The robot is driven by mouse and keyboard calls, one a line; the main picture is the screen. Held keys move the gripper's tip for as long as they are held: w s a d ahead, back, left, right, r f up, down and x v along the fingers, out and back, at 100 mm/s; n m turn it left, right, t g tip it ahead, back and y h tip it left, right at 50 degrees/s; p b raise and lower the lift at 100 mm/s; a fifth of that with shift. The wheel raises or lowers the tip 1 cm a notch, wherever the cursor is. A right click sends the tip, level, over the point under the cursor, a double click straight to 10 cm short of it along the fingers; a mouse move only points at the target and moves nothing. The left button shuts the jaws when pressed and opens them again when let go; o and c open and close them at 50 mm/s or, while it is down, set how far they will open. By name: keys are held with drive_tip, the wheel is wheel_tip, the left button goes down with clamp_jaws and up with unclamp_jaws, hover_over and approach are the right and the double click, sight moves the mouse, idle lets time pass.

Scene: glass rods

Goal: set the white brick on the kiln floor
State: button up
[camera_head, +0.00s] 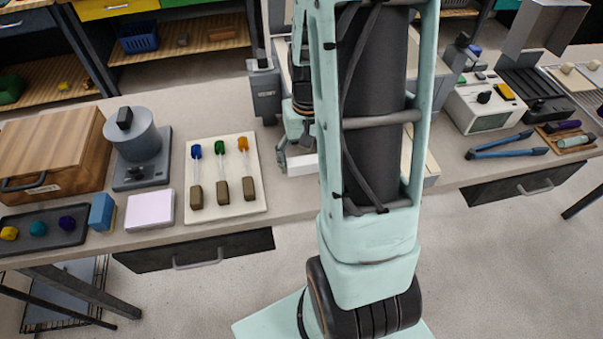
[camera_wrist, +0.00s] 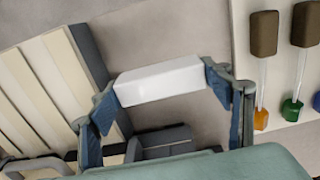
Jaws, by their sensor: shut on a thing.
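My gripper (camera_wrist: 165,88) is shut on the white brick (camera_wrist: 158,81), with one finger at each end of it in the wrist view. In the head view the brick (camera_head: 302,164) shows below my gripper (camera_head: 297,147), near the front edge of the bench and partly behind my arm. I cannot tell whether it touches the bench. A cream-slatted, grey-edged panel (camera_wrist: 55,75), which looks like part of the kiln, lies beside the gripper at the left of the wrist view. My arm hides most of the kiln in the head view, so its floor cannot be made out.
A pale tray (camera_head: 229,149) with three colour-tipped rods lies left of the gripper. Further left are a white block (camera_head: 150,210), a blue block (camera_head: 102,212), a grey pot (camera_head: 133,137) and a wooden box (camera_head: 50,150). Blue-handled tongs (camera_head: 507,145) lie at the right.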

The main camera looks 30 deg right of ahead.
sight(302, 178)
drive_tip(key=shift+w+a+f, duration=0.15)
drive_tip(key=shift+w+f, duration=0.2)
drive_tip(key=shift+f, duration=0.1)
drive_tip(key=shift+w+a+f+b, duration=0.1)
drive_tip(key=shift+w+f+b, duration=0.05)
drive_tip(key=shift+f+b, duration=0.7)
drive_tip(key=shift+w+a+f+b, duration=0.1)
drive_tip(key=shift+f+b, duration=0.55)
drive_tip(key=shift+f, duration=0.3)
drive_tip(key=shift+f, duration=0.1)
drive_tip(key=shift+f, duration=0.15)
drive_tip(key=o, duration=1.2)
drive_tip(key=shift+o, duration=0.2)
drive_tip(key=shift+r, duration=0.2)
